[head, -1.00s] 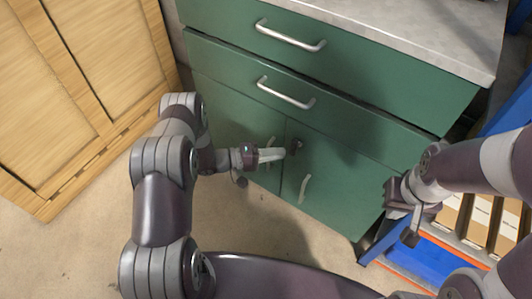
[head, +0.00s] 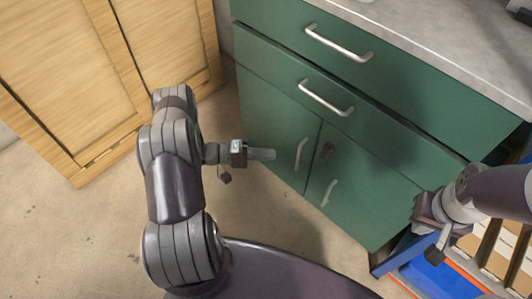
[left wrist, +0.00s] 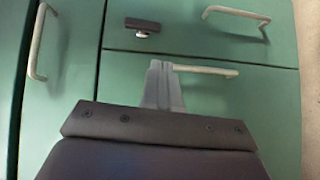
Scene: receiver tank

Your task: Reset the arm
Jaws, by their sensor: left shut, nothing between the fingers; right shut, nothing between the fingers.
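My left gripper (head: 262,154) is shut and empty, held out in front of the green cabinet's lower doors in the head view. In the left wrist view its closed fingers (left wrist: 162,85) point at the green front, near a door handle (left wrist: 205,71). My right gripper (head: 428,228) is at the right edge of the cabinet, beside the shelf; its fingertips are hard to make out in the head view. The green cabinet (head: 270,115) has two drawers above two doors, all closed.
A dark latch (head: 326,150) sits on the right door; bar handles (head: 301,154) stick out from the doors. A wooden cabinet (head: 70,70) stands at the left. A blue shelf with boxes (head: 495,250) is at the right. Bare floor (head: 90,230) lies between.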

